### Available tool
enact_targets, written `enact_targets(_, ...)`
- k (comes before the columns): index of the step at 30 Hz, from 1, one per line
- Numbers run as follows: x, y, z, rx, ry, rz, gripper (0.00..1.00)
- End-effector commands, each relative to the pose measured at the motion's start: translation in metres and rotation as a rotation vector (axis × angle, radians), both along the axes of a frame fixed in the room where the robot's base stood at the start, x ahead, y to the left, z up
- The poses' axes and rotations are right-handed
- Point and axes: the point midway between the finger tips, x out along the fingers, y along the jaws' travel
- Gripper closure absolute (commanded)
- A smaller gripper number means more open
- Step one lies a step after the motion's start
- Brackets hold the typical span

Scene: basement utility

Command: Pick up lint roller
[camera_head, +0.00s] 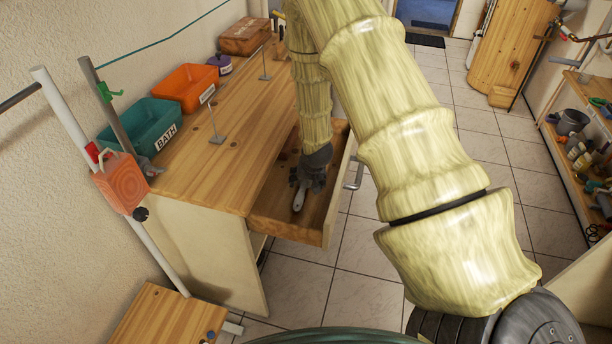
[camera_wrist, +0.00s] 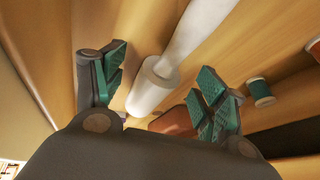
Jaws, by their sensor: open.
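The lint roller (camera_wrist: 154,88) lies in the open wooden drawer (camera_head: 270,215). In the wrist view its white roll and pale handle (camera_wrist: 200,25) run up and to the right, between my open fingers. In the head view its white end (camera_head: 299,200) shows just below my gripper (camera_head: 308,180). My gripper (camera_wrist: 160,90) is open, its green-padded fingers on either side of the roller and apart from it in the wrist view. I cannot tell how far above it the fingers are.
In the drawer, a green thread spool (camera_wrist: 260,92) and a reddish-brown object (camera_wrist: 174,121) lie near the right finger. The drawer's front panel (camera_head: 340,190) stands close to my gripper. A teal bin (camera_head: 140,130) and an orange bin (camera_head: 186,87) stand on the workbench (camera_head: 185,170).

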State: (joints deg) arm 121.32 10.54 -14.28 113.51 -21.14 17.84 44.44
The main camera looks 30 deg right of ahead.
Motion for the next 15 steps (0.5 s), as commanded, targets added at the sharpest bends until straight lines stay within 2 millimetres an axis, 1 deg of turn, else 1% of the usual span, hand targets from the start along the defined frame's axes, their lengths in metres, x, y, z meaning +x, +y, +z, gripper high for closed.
enact_targets(3, 0.004, -0.001, -0.009, 0.000, 0.001, 0.000, 0.28)
enact_targets(7, 0.007, -0.002, -0.016, 0.000, 0.000, 0.000, 0.28)
enact_targets(15, 0.008, -0.002, -0.019, 0.000, 0.000, 0.000, 0.28)
